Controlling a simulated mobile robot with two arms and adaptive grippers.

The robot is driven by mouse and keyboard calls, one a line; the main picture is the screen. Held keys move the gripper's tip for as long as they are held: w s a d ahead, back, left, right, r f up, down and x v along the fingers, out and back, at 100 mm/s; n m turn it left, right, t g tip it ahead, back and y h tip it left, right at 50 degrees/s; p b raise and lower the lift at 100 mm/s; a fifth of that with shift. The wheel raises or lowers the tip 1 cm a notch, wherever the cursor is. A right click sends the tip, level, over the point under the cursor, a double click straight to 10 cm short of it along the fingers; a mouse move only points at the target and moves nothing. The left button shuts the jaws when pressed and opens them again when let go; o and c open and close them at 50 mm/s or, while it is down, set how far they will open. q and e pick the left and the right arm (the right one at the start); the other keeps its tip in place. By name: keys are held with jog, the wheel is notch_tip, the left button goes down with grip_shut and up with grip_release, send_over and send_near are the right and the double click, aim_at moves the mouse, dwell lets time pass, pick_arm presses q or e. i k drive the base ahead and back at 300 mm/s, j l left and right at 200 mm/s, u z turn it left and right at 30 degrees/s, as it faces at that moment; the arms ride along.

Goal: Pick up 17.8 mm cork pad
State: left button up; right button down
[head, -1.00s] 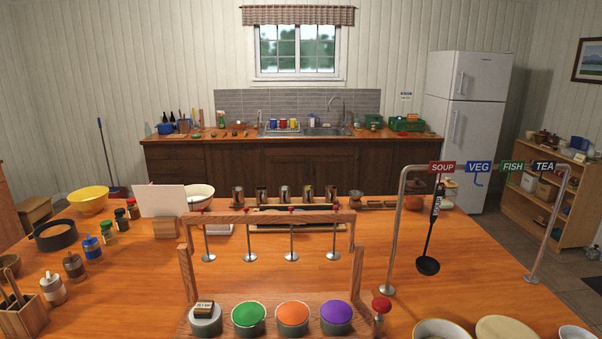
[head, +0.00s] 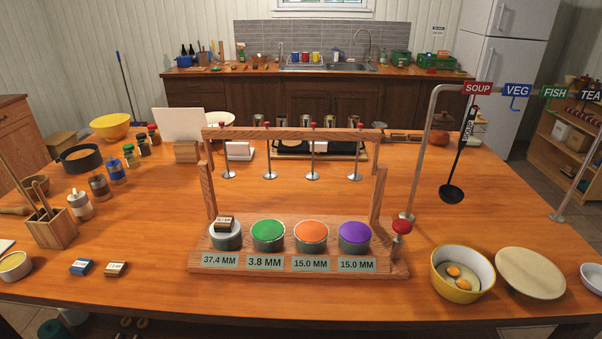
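Three small labelled pads show, and their printing is too small to read surely. One cork-coloured pad with a white label (head: 116,269) lies on the table at the front left. A blue pad with a white label (head: 81,267) lies just left of it. A dark-edged pad with a pale label (head: 224,224) rests on the grey leftmost cylinder of the wooden stand. I cannot tell which of them is the 17.8 mm one. Neither of my grippers is in view.
The wooden stand (head: 205,263) has green, orange and purple topped cylinders above plates reading 37.4, 3.8, 15.0 and 15.0 MM. An egg bowl (head: 462,274) and plate (head: 529,273) lie right.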

aim_at(115, 268)
jog(key=u, duration=1.2)
